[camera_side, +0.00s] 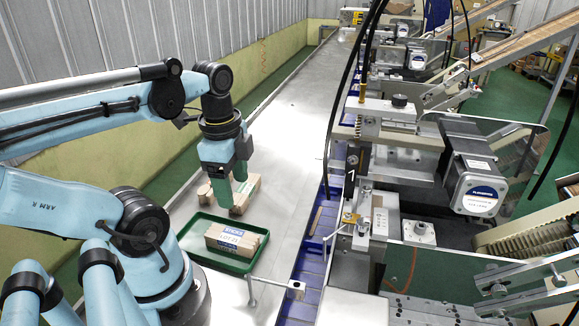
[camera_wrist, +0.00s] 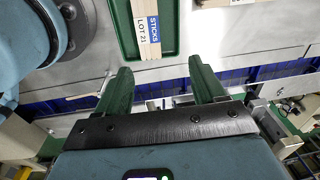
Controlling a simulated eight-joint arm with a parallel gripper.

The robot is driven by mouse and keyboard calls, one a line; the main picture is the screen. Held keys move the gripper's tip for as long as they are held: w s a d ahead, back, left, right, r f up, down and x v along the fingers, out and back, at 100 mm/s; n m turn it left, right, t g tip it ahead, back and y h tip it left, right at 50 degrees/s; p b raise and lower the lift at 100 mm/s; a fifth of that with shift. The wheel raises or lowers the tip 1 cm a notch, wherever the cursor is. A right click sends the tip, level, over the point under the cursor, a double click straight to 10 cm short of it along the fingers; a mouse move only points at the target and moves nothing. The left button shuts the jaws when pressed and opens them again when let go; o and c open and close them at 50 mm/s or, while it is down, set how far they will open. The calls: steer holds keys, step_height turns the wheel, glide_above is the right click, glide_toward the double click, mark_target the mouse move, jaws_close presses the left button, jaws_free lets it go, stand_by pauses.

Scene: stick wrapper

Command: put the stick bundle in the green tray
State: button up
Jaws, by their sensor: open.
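A tan stick bundle (camera_side: 232,239) with a blue and white label lies inside the green tray (camera_side: 193,247). In the wrist view the bundle (camera_wrist: 146,25) reads STICKS LOT 21, and part of the tray (camera_wrist: 167,46) shows at the top. My gripper (camera_side: 231,188) points down just behind the tray in the side view, apart from the bundle in it. In the wrist view my gripper (camera_wrist: 161,66) has its two green fingers spread wide with nothing between them.
Another tan bundle (camera_side: 247,187) lies behind the tray, partly hidden by my gripper. A small pale wooden piece (camera_side: 204,193) is left of it. Blue conveyor (camera_side: 312,262) and machinery with a motor (camera_side: 478,183) stand right. The grey table (camera_side: 290,110) is clear farther back.

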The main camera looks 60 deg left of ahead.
steer(key=w+d+n+t, duration=0.6)
steer(key=w+d+n, duration=0.1)
steer(key=w, duration=0.4)
steer(key=shift+w+d+n, duration=0.2)
steer(key=shift+w+n, duration=0.15)
steer(key=shift+n, duration=0.45)
